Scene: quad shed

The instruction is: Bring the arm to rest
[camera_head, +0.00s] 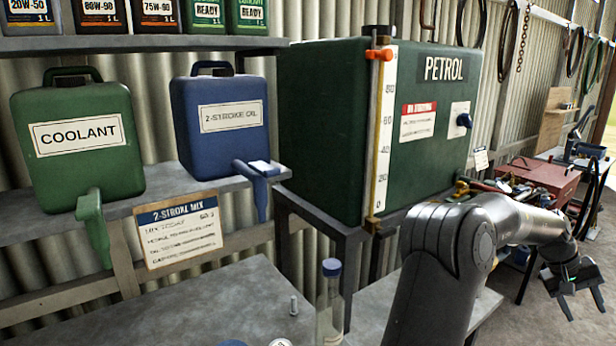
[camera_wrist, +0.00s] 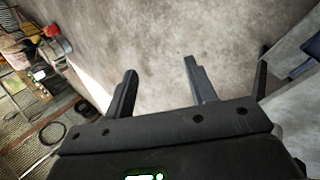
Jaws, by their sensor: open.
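My gripper (camera_head: 582,304) is at the far right of the head view, at the end of my arm, which reaches across in front of the petrol tank's lower right. Its fingers point down and stand apart, with nothing between them. In the wrist view my gripper (camera_wrist: 160,85) also shows two spread fingers with bare concrete floor beyond them. It touches nothing that I can see.
A green petrol tank (camera_head: 330,130) stands on a metal stand. A coolant can (camera_head: 75,170) and a blue 2-stroke oil can (camera_head: 225,145) sit on a shelf. A bottle (camera_head: 330,290) stands on the bench below. A red tool chest (camera_head: 545,178) is behind my arm.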

